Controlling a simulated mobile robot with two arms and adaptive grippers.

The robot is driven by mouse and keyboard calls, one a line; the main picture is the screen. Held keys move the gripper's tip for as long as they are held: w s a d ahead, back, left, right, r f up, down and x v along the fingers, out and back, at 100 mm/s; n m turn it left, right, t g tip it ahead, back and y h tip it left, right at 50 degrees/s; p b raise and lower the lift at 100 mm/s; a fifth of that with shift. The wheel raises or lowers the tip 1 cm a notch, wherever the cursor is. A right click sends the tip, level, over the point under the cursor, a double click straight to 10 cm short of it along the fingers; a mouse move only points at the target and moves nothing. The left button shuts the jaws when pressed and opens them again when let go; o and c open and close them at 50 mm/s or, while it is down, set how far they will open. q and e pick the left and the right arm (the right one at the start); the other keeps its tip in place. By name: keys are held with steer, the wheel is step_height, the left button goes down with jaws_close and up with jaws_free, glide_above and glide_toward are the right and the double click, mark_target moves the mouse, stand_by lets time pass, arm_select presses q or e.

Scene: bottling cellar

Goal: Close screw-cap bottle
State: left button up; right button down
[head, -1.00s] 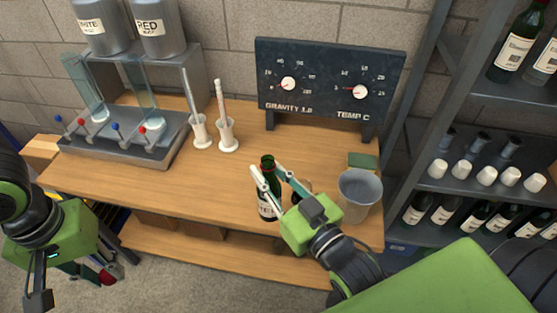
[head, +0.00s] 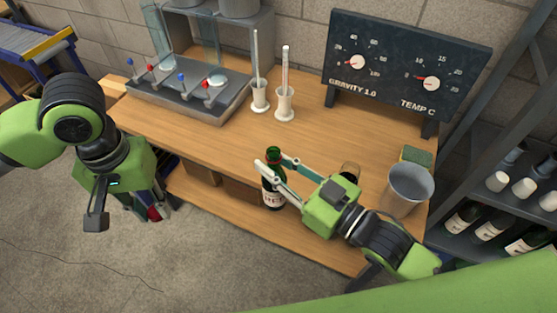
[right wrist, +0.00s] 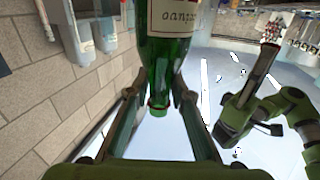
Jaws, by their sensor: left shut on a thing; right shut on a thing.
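A grey bucket (head: 407,190), a green sponge (head: 417,156) and a brown jar (head: 350,171) stand right of the bottle. White cylinders (head: 284,104) and a filler (head: 190,96) stand behind. A gauge board (head: 405,75) stands at the back. The bench front left is clear.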

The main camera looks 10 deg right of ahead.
arm_select(q)
steer(key=w+d+r+m, duration=0.1)
steer(key=w+d+r, duration=0.2)
steer(key=d+r, duration=0.4)
steer(key=w+d+r+m, duration=0.2)
steer(key=d+r, duration=0.5)
steer(key=d, duration=1)
steer(key=shift+w+r+m, duration=0.3)
steer(key=shift+w, duration=0.1)
steer(key=shift+a+f, duration=0.1)
steer(key=shift+f, duration=1.95)
steer(key=shift+f, duration=0.1)
steer(key=shift+f, duration=0.8)
steer(key=shift+f, duration=0.55)
